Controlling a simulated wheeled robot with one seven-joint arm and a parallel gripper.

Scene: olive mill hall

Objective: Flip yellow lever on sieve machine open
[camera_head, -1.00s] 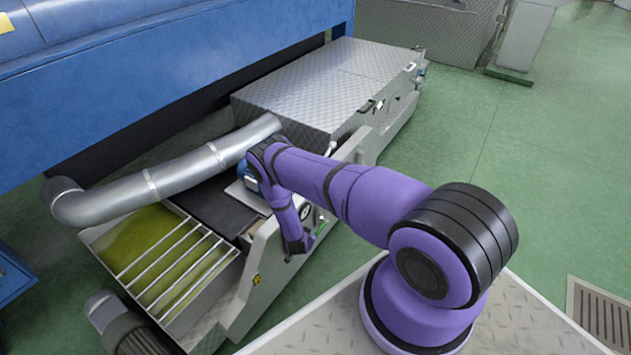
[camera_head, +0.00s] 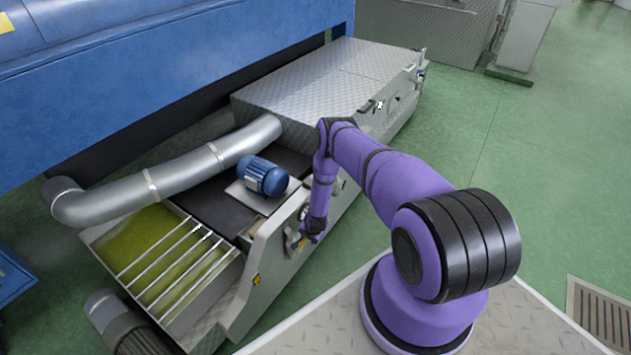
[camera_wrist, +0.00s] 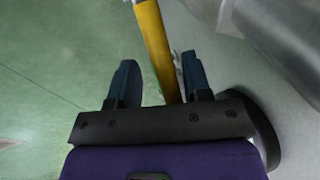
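The yellow lever (camera_wrist: 153,40) is a slim bar in the wrist view, running from the top edge down between my fingers. My gripper (camera_wrist: 160,72) is open, with one dark finger on each side of the lever. The lever lies closer to the right finger; whether it touches cannot be told. Its lower end is hidden behind the gripper mount. In the head view my gripper (camera_head: 300,240) is at the near side wall of the sieve machine (camera_head: 262,300), where the lever is mostly hidden.
A blue motor (camera_head: 263,176) and a grey pipe (camera_head: 160,180) sit on top of the machine. A metal-covered box (camera_head: 320,85) stands behind. A large blue machine (camera_head: 150,80) fills the upper left.

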